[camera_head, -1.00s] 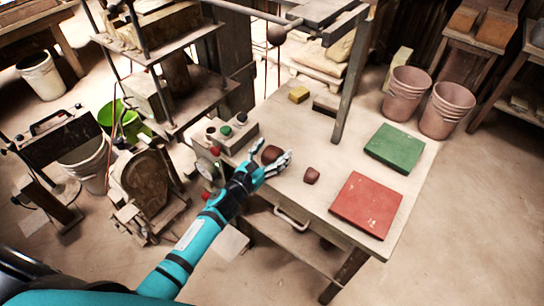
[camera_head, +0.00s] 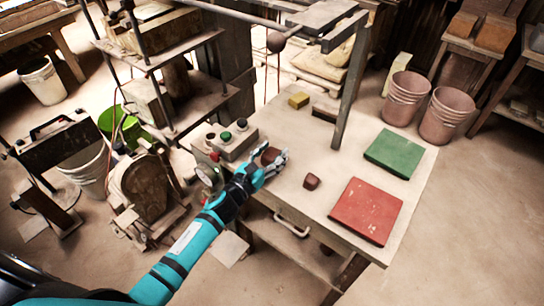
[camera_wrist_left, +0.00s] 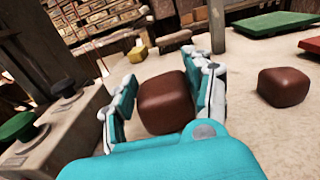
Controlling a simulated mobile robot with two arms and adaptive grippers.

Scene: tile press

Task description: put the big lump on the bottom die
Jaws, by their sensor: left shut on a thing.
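The big lump (camera_head: 270,156) is a reddish-brown rounded block at the left part of the table, beside the button box. My left gripper (camera_head: 271,161) is shut on it, with a finger on each side. In the left wrist view the big lump (camera_wrist_left: 165,102) sits between the fingers of my left gripper (camera_wrist_left: 163,95). A smaller brown lump (camera_head: 311,181) lies apart on the table; it also shows in the left wrist view (camera_wrist_left: 284,87). The press (camera_head: 165,55) stands at upper left; I cannot tell which part is its bottom die. My right gripper is not in view.
A button box (camera_head: 231,139) stands close to the left gripper. A red slab (camera_head: 366,210), a green slab (camera_head: 394,153) and a yellow block (camera_head: 299,100) lie on the table (camera_head: 320,135). An upright post (camera_head: 351,90) rises at its back.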

